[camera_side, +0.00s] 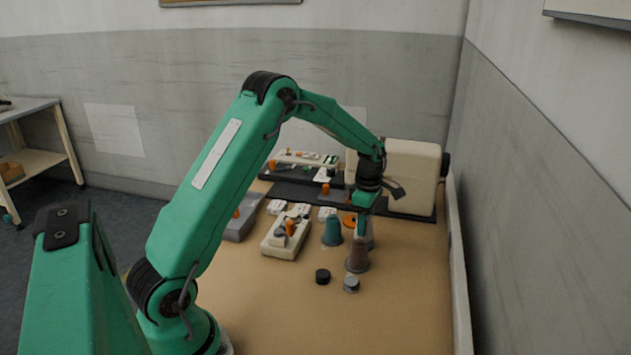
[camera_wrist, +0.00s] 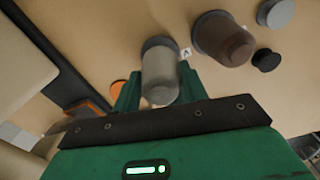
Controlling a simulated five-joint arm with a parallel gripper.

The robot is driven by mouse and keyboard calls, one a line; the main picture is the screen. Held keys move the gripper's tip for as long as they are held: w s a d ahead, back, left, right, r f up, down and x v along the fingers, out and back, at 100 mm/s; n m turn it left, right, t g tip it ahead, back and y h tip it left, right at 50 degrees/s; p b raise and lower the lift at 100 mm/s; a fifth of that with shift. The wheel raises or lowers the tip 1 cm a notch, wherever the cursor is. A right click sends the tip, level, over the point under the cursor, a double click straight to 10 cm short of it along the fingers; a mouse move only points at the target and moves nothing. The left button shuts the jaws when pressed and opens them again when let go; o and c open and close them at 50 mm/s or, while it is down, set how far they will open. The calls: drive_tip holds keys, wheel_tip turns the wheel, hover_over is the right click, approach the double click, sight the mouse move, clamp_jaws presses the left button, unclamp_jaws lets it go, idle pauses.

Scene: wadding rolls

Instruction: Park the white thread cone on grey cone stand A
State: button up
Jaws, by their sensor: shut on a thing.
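The white thread cone (camera_wrist: 160,72) looks pale grey and sits between the two green fingers of my gripper (camera_wrist: 159,80), which is shut on it. Its wide end meets a dark grey round stand (camera_wrist: 155,42), with a small label A (camera_wrist: 186,52) beside it. I cannot tell whether the cone rests fully on that stand or is slightly above it. In the side view my gripper (camera_side: 362,226) points down, and the cone (camera_side: 370,240) is partly hidden behind the fingers and the brown cone.
A brown cone (camera_side: 358,257) stands close by, also in the wrist view (camera_wrist: 226,42). A teal cone (camera_side: 332,231) is to the left. A black disc (camera_side: 322,276) and grey disc (camera_side: 351,284) lie in front. A cream machine (camera_side: 412,175) stands behind. The front table is clear.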

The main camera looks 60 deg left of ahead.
drive_tip(key=shift+f, duration=0.9)
idle(0.8)
drive_tip(key=o, duration=1.6)
drive_tip(key=shift+r, duration=0.2)
drive_tip(key=shift+r, duration=3.8)
drive_tip(key=shift+r, duration=0.1)
